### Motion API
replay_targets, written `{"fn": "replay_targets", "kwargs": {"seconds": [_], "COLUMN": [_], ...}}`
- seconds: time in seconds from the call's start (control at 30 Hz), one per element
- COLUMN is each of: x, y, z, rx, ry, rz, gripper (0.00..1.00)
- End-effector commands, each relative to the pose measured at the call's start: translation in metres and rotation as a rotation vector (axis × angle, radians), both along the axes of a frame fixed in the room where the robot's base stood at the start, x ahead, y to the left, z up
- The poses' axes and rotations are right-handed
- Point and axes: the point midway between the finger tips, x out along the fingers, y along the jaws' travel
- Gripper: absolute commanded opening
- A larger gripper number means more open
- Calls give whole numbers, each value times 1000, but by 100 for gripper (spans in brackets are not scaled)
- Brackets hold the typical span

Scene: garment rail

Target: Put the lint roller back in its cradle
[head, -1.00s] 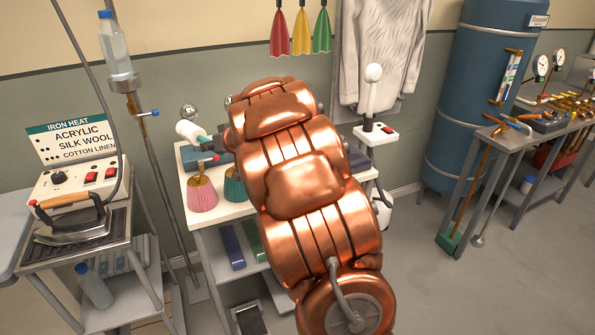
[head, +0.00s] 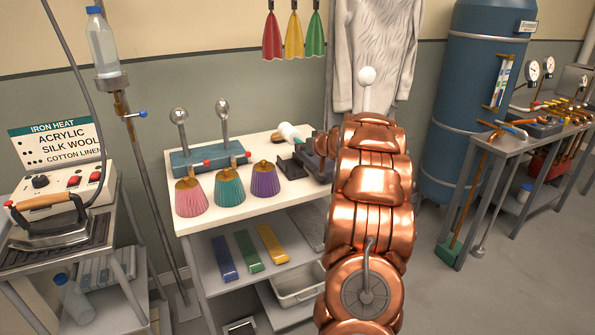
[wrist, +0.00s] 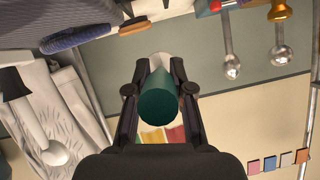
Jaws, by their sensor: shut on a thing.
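The lint roller has a white roll (head: 289,131) and a teal handle. In the head view my gripper (head: 312,147) holds it by the handle above the right part of the white table, with the roll toward the left. In the wrist view the teal handle (wrist: 158,104) is between the two dark fingers, and the white roll shows beyond it. A low dark stand (head: 290,168), which looks like the cradle, is on the table just below the roller. My arm and gripper partly hide that area, so the gap between roller and stand is unclear.
On the white table (head: 290,198), pink (head: 191,198), teal (head: 226,188) and purple (head: 265,181) skirted items stand left of the stand. Behind them is a blue-grey block (head: 205,160) with two ball-topped posts. A brush (head: 277,137) lies behind the roller.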

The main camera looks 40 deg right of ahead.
Motion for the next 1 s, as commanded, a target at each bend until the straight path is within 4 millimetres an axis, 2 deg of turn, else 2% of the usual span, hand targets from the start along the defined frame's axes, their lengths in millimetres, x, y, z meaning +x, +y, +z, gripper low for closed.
{"fn": "replay_targets", "kwargs": {"seconds": [0.03, 0.2, 0.53, 0.83, 1.0], "x": [1, 1, 1, 1, 1], "y": [2, 2, 1, 2, 1], "z": [-13, -34, -49, -79, -81], "rx": [5, 3, 1, 3, 0], "ry": [0, -1, 1, 0, 2], "rz": [3, 0, 1, 2, 2], "gripper": [0, 0, 0, 0, 0]}}
